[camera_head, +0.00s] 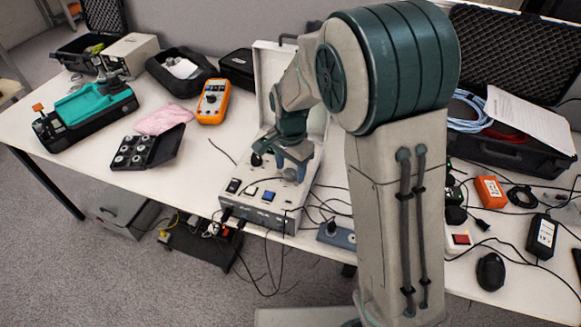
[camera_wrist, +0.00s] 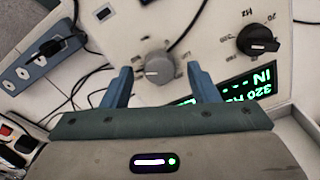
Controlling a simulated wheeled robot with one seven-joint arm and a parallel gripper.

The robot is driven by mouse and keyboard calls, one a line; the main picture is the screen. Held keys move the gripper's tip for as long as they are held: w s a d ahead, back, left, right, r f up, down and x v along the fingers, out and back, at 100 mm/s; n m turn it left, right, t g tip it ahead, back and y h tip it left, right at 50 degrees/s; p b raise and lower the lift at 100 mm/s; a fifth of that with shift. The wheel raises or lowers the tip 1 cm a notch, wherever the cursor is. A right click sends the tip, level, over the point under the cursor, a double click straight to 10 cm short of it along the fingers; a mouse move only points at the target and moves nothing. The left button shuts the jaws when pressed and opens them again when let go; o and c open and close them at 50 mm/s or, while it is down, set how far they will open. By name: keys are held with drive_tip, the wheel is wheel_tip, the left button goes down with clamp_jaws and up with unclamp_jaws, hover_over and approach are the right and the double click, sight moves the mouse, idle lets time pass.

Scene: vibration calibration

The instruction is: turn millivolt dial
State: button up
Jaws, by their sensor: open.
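A grey round dial (camera_wrist: 157,68) with a pointer ridge sits on the white panel of the calibrator (camera_head: 262,217). Small markings ring it, too small to read. My gripper (camera_wrist: 159,72) has its two blue fingers apart, one on each side of the grey dial. I cannot tell whether either finger touches it. A black dial (camera_wrist: 258,40) marked Hz is to the right, outside the fingers. A green-lit display (camera_wrist: 240,92) is partly hidden behind the right finger. In the head view my gripper (camera_head: 286,160) is over the panel and largely hides the grey dial.
Black cables run over the panel and table. A power strip (camera_wrist: 42,58) lies beside the calibrator. An orange multimeter (camera_head: 213,101), a pink cloth (camera_head: 163,119) and a black weight case (camera_head: 165,147) lie to the left. A black mouse (camera_head: 491,271) lies at right.

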sight(291, 172)
wheel_tip(291, 172, up, 13)
drive_tip(key=shift+r+p, duration=0.15)
drive_tip(key=shift+p, duration=0.15)
idle(0.4)
drive_tip(key=s+d+r+n+t+p, duration=0.1)
drive_tip(key=s+d+n, duration=0.3)
drive_tip(key=s+d, duration=0.3)
drive_tip(key=s+d+r+n+t+p, duration=0.1)
drive_tip(key=s+d+n, duration=0.3)
drive_tip(key=s+d, duration=0.3)
drive_tip(key=s, duration=0.5)
drive_tip(key=shift+d+r+t+p, duration=0.15)
drive_tip(key=shift+r+t+p, duration=0.05)
drive_tip(key=shift+t+p, duration=0.2)
drive_tip(key=shift+w, duration=0.1)
idle(1.3)
